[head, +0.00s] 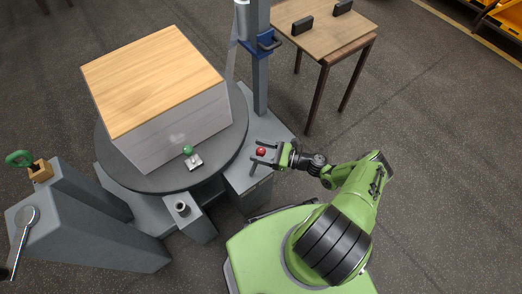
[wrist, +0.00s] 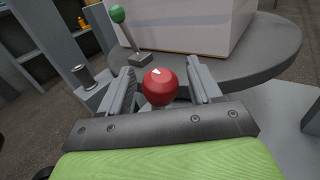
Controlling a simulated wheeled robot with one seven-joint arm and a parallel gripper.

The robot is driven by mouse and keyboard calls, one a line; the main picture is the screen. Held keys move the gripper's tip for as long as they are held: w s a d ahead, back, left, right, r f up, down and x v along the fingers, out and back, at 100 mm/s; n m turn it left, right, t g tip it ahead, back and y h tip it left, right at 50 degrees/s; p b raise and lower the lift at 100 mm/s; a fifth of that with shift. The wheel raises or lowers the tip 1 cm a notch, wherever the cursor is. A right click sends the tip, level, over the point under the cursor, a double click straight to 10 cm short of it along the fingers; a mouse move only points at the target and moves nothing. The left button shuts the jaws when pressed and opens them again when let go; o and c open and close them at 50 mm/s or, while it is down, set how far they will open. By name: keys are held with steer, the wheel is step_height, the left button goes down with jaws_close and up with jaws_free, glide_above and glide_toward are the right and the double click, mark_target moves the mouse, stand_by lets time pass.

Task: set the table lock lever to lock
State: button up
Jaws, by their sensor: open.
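A red ball knob (head: 261,152) sits on the grey machine base, to the right of the round table (head: 118,170). My gripper (head: 255,153) is open around it. In the wrist view the red knob (wrist: 160,87) lies between the two apart fingers of my gripper (wrist: 160,68); I cannot tell whether either finger touches it. Its stem is mostly hidden. A lever with a green ball knob (head: 188,150) stands near the front of the round table; its green knob (wrist: 118,14) is tilted left in the wrist view. No lock marking is readable on either.
A wood-topped white block (head: 155,75) stands on the round table. A grey post with a blue clamp (head: 262,43) rises behind my gripper. A short upright cylinder (head: 181,207) stands at the front. A wooden table (head: 325,40) is at the back right. Floor at right is clear.

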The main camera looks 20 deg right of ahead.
jaws_close()
stand_by(0.3)
